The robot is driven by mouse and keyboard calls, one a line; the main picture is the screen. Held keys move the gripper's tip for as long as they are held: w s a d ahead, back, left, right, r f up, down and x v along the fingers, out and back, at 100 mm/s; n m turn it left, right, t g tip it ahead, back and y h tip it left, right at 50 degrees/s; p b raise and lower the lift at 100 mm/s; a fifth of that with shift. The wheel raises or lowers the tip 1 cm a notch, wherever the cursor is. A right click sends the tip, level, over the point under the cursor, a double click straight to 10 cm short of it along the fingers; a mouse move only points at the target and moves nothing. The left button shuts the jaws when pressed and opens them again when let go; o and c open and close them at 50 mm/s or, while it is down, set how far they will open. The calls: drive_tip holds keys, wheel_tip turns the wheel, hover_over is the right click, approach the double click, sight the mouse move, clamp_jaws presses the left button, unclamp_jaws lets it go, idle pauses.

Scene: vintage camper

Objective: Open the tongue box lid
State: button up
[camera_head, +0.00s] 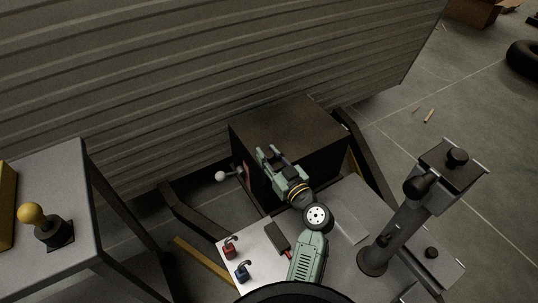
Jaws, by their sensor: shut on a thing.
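The tongue box is a dark brown box (322,158) standing against the camper's ribbed wall. Its flat lid (290,122) lies on top and looks closed, with no gap that I can make out. My gripper (268,153) is at the lid's front edge, over the box's front face. Its fingers look shut on the front edge of the lid. The exact part between the fingertips is hidden by the gripper itself.
A grey stand with a crank handle (420,187) rises at the right. A white-knobbed lever (221,176) is left of the box. Small red (230,250) and blue (242,272) padlocks lie on the pale plate. A grey table (55,185) stands at the left.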

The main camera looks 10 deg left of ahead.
clamp_jaws()
drive_tip(key=shift+r, duration=0.1)
